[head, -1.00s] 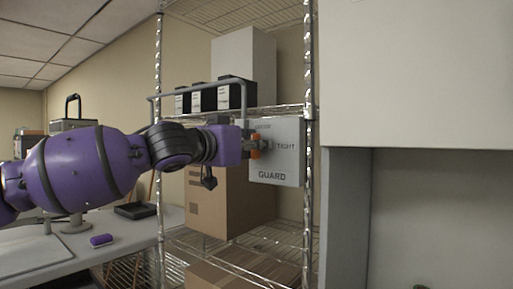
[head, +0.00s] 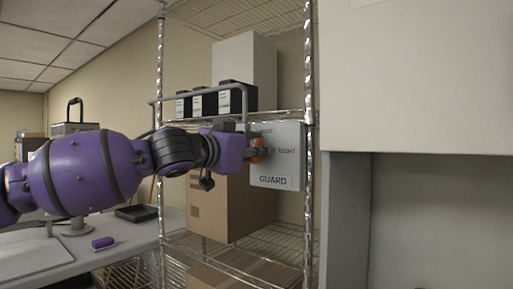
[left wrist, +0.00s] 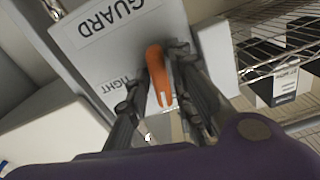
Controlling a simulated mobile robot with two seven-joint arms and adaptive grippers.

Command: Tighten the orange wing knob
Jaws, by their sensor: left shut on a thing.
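The orange wing knob (head: 257,149) sits on the front of a white guard panel (head: 275,178) marked "TIGHT" and "GUARD". My left gripper (head: 262,152) is at the knob, its fingers on either side of it. In the left wrist view the knob (left wrist: 158,75) shows as a long orange wing with a pale mark at its near end, between the two dark fingers of the gripper (left wrist: 160,80). The gripper is shut on it. The "TIGHT" label lies to the right of the knob in the head view. My right gripper is not in view.
The panel hangs at a wire shelf rack (head: 308,120) with a grey tube frame. Black boxes (head: 236,97) stand on the shelf above, and a cardboard box (head: 215,203) stands below. A white cabinet (head: 415,75) is close on the right. A bench (head: 130,258) is at the left.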

